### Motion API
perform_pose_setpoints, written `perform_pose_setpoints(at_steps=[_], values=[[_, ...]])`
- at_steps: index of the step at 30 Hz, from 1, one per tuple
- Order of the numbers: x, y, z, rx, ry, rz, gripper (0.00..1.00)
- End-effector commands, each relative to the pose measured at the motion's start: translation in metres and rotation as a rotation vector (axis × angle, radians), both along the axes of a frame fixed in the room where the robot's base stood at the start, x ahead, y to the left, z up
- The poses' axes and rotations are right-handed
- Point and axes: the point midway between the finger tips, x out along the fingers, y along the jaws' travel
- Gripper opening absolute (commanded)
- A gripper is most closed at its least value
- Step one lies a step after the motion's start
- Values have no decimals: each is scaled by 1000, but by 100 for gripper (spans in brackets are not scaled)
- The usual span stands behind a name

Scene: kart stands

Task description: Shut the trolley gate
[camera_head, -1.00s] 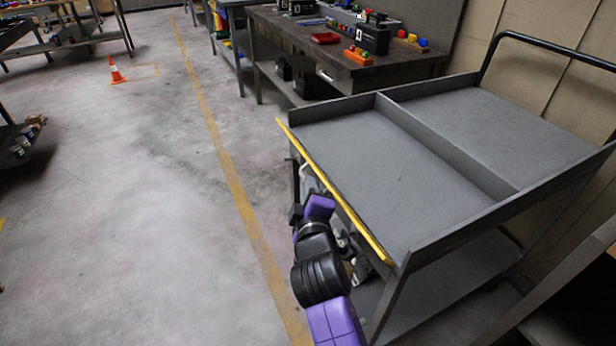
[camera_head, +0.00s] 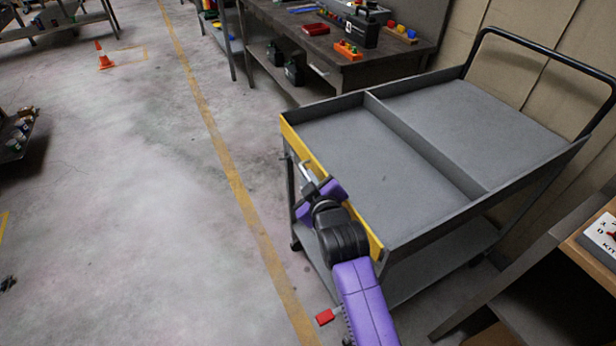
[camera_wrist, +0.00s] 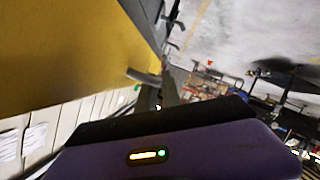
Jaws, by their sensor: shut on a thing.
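The trolley (camera_head: 440,160) is grey, with a divided top tray and a lower shelf. Its yellow gate (camera_head: 300,146) stands about upright across the tray's near-left end, its outer face showing. The gate's top edge is roughly level with the tray walls; I cannot tell whether it is latched. My gripper (camera_head: 312,187) is at the gate's outer face, shut on its metal handle (camera_head: 304,167).
A dark workbench (camera_head: 345,70) with toolboxes stands behind the trolley. A wooden-topped table (camera_head: 597,245) is close at right. A small red piece (camera_head: 325,317) shows low beside my arm. An orange cone (camera_head: 104,56) stands far left. The floor (camera_head: 120,200) left of the trolley is mostly clear.

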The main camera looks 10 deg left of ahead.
Motion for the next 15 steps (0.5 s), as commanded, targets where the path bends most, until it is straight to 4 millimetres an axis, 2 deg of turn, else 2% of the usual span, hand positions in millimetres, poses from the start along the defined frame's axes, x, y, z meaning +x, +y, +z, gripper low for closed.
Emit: perform_pose_setpoints(at_steps=[12,13,14,15], values=[[1,-2,0,5,5,-2,0],[1,-2,0,5,5,-2,11],[1,-2,0,5,5,-2,17],[1,-2,0,5,5,-2,18]])
